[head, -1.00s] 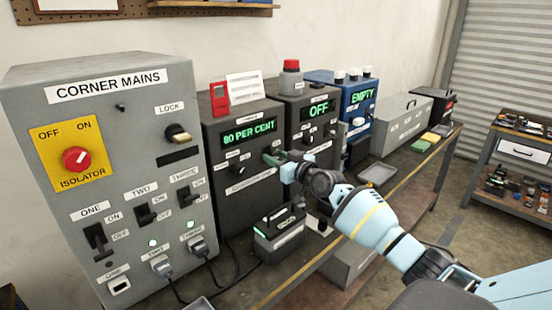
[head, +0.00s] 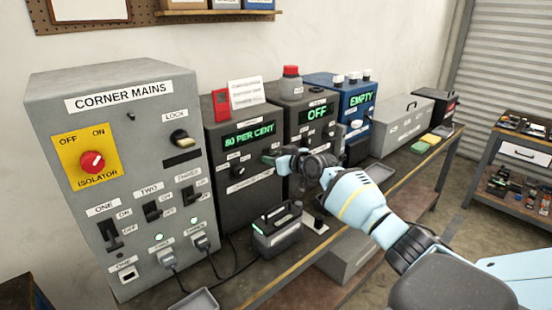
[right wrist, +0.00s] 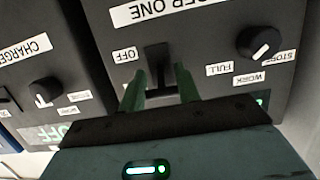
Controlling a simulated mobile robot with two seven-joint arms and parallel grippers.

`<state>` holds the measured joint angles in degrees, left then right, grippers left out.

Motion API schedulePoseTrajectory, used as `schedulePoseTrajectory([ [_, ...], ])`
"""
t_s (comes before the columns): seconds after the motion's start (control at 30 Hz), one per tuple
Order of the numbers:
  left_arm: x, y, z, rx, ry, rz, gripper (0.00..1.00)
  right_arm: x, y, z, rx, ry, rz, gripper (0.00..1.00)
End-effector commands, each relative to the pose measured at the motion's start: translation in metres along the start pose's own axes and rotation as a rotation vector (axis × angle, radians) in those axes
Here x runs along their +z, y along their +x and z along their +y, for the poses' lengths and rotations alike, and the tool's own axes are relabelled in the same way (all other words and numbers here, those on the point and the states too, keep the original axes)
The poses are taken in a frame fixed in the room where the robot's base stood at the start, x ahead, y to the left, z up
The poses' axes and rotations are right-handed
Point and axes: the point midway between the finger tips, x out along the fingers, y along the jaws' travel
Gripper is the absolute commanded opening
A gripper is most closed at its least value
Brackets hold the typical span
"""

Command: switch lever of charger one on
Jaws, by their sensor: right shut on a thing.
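Charger one (head: 262,194) is the dark box beside the mains cabinet, with a green display reading 80 PER CENT (head: 249,137). My right gripper (head: 272,158) is at its front face. In the right wrist view, upside down, the two green fingers of the right gripper (right wrist: 161,88) are on either side of the black lever (right wrist: 158,58) and shut on it. In the head view the gripper hides the lever. A black knob (right wrist: 260,43) is beside it. My left gripper is not in view.
The grey CORNER MAINS cabinet (head: 75,125) stands left. A second dark unit reading OFF (head: 317,112) and a blue unit reading EMPTY (head: 361,98) stand right. A battery pack (head: 277,232) sits on the bench below my arm. A grey tray (head: 194,300) lies in front.

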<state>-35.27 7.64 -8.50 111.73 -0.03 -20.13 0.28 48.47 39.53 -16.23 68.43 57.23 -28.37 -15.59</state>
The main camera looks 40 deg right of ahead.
Motion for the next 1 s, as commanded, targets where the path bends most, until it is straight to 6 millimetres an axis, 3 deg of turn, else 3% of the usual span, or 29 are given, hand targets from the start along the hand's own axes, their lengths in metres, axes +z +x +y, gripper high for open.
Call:
schedulePoseTrajectory([
  [0.03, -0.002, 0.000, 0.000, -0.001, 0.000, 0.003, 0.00, -0.016, -0.003, 0.002, 0.003, 0.000, 0.031, 0.10],
  [0.07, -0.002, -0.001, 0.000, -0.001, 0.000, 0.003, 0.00, -0.016, -0.003, 0.002, 0.003, 0.000, 0.031, 0.10],
  [0.1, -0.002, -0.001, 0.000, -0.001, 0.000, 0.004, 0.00, -0.017, -0.003, 0.002, 0.004, -0.001, 0.032, 0.37],
  [0.23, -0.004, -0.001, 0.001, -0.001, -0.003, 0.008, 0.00, -0.014, -0.002, 0.001, 0.003, -0.001, 0.027, 0.54],
  [0.63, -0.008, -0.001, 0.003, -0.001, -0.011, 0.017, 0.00, -0.008, -0.006, 0.001, 0.001, -0.002, 0.016, 0.55],
  [0.83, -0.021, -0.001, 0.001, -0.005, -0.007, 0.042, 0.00, -0.011, -0.030, 0.001, 0.002, -0.004, 0.020, 0.55],
  [1.0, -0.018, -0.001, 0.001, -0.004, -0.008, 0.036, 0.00, -0.007, -0.050, 0.001, 0.001, -0.004, 0.017, 0.55],
])
